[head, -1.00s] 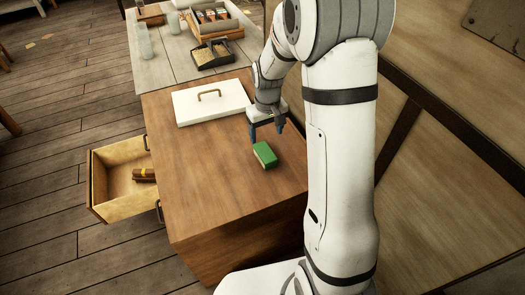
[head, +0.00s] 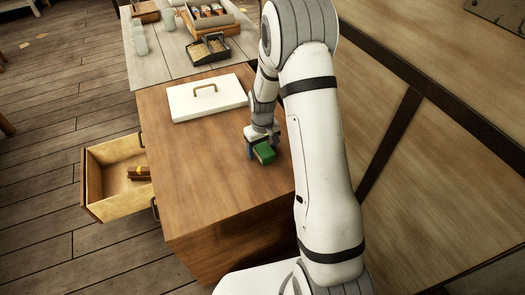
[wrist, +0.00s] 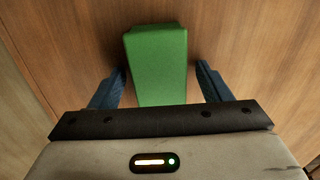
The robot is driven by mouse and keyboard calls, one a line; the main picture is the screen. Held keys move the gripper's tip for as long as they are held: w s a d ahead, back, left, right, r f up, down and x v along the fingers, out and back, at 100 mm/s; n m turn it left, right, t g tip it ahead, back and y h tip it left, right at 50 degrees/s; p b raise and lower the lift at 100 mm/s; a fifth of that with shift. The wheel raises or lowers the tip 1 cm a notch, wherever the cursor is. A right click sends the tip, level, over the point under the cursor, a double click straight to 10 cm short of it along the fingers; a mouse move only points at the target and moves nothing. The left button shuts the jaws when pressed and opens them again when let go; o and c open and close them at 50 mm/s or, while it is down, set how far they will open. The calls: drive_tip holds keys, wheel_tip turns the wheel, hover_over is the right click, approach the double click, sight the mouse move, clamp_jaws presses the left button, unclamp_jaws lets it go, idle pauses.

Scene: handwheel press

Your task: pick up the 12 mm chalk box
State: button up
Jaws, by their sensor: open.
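The green box (head: 264,153), which I take to be the chalk box, lies on the wooden cabinet top; no label is readable. In the wrist view the green box (wrist: 157,62) stands upright in the picture, between two blue fingers. My gripper (head: 261,144) is down at the box in the head view. In the wrist view my gripper (wrist: 160,84) is open, one finger on each side of the box's near part, with a gap on both sides. The box's near end is partly hidden by the gripper's dark bar.
A white lid-like panel with a handle (head: 207,98) lies on the cabinet top (head: 215,165) behind the box. An open drawer (head: 100,200) at left holds a brown object (head: 138,173). A dark tray (head: 208,50) and cups stand on the far table. The cabinet's front-left top is clear.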

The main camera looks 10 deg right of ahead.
drive_tip(key=shift+c, duration=0.2)
drive_tip(key=c, duration=1.1)
drive_tip(key=shift+r, duration=0.15)
